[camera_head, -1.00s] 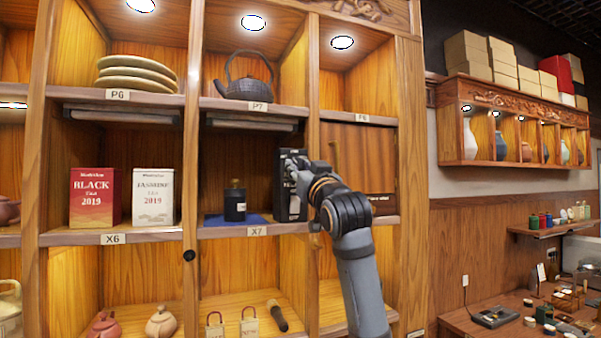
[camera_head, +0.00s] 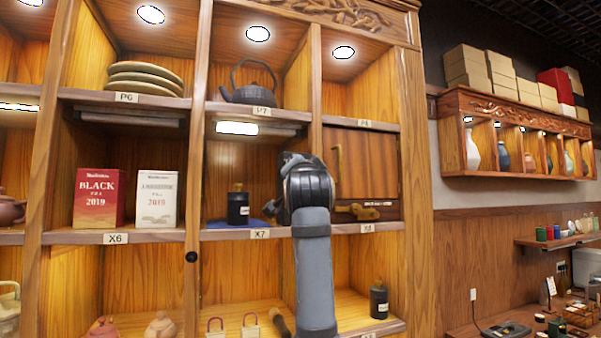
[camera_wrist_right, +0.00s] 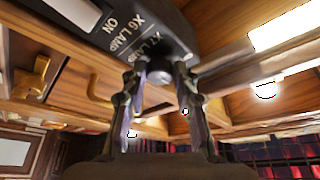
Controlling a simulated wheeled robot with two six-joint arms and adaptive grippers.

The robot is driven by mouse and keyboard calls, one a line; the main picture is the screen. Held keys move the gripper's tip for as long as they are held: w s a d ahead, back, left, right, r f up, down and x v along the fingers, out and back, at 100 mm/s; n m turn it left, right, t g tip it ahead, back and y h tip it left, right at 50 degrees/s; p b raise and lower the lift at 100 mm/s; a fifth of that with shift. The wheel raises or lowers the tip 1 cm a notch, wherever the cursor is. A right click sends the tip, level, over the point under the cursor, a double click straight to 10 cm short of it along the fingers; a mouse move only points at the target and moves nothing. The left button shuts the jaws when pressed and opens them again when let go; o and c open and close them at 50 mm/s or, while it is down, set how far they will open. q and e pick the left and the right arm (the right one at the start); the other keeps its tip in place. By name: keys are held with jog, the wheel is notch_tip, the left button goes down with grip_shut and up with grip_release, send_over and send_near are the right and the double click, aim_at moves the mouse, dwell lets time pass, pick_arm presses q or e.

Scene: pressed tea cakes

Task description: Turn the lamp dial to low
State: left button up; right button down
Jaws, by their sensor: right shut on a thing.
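The dial (camera_wrist_right: 160,68) is a small dark knob on a black control box (camera_wrist_right: 150,18) in the right wrist view. The box carries the words ON, X6 LAMP and X7 LAMP. My right gripper (camera_wrist_right: 163,84) is shut on the dial, one finger on each side. In the head view the box and fingers are hidden behind my right wrist, at the right side of the X7 compartment. The lamp (camera_head: 237,128) above X7 glows white; the lamp strip (camera_head: 125,116) above X6 looks dark. The dial's setting cannot be read. My left gripper is out of view.
A black jar (camera_head: 238,207) stands on a blue cloth left of my wrist. Tea boxes (camera_head: 98,197) stand in X6, and a teapot (camera_head: 250,84) sits above.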

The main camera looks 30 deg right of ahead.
jog(key=shift+m+g, duration=0.3)
jog(key=shift+m, duration=0.3)
jog(key=c, duration=1)
grip_release()
jog(key=v, duration=1.2)
jog(key=shift+w+f, duration=0.1)
jog(key=shift+f, duration=0.05)
